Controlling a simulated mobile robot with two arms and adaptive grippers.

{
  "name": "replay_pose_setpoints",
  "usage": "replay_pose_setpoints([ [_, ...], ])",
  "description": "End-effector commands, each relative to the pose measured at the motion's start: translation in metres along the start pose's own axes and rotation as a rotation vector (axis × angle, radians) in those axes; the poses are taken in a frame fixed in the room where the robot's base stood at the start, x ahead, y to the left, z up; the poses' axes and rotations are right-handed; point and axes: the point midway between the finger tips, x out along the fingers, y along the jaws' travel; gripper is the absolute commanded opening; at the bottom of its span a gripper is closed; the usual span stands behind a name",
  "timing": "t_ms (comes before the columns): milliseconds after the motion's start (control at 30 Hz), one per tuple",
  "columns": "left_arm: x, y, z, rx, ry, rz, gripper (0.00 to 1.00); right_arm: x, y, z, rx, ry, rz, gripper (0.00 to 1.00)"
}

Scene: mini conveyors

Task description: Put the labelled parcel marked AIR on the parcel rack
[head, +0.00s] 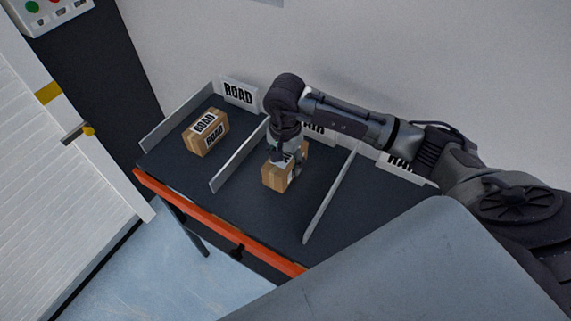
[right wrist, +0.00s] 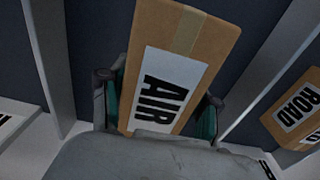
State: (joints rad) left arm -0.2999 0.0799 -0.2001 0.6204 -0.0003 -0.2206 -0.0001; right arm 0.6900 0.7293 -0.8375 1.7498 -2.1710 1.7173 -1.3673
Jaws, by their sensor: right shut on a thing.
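The AIR parcel (right wrist: 170,65) is a brown cardboard box with a white label in the right wrist view. In the head view the parcel (head: 274,178) is in the middle bay of the dark parcel rack (head: 233,205), between two grey dividers. My right gripper (head: 287,160) reaches down on it from above and is shut on it; one finger shows on each side of the box in the right wrist view (right wrist: 160,115). The middle bay's sign is partly hidden behind my arm. I cannot tell whether the parcel touches the rack surface. My left gripper is not in view.
A ROAD parcel (head: 206,132) sits in the left bay below a ROAD sign (head: 238,93). The right bay, with a partly covered sign (head: 400,163), looks empty where visible. An orange rail (head: 215,223) runs along the rack's front edge. A white door (head: 75,120) stands at left.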

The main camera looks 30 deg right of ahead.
Motion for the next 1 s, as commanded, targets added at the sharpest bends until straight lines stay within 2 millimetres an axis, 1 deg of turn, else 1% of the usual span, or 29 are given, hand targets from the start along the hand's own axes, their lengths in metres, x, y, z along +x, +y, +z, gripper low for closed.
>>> replay_pose_setpoints([
  [33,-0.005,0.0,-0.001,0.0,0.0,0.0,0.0,0.006,0.002,0.001,0.002,-0.003,0.005,0.13],
  [100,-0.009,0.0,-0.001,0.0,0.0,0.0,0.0,0.016,0.001,0.001,0.001,-0.004,0.003,0.13],
  [200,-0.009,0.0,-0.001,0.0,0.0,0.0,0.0,0.024,0.0,0.0,0.001,-0.001,-0.001,0.13],
  [400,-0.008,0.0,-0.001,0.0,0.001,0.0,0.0,0.025,0.0,0.0,0.001,0.0,-0.002,0.13],
  [533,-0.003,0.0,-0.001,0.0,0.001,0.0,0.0,0.029,0.0,0.0,0.0,0.001,-0.001,0.13],
  [567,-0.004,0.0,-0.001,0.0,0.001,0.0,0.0,0.029,0.001,0.0,0.0,0.0,0.0,0.65],
  [600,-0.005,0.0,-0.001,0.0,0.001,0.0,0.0,0.028,0.001,0.0,0.0,0.0,0.0,0.72],
  [700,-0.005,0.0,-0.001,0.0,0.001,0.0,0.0,0.028,0.001,0.0,0.001,0.0,0.0,0.87],
  [1000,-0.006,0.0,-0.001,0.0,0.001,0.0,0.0,0.027,0.001,0.0,0.001,0.0,0.0,0.87],
])
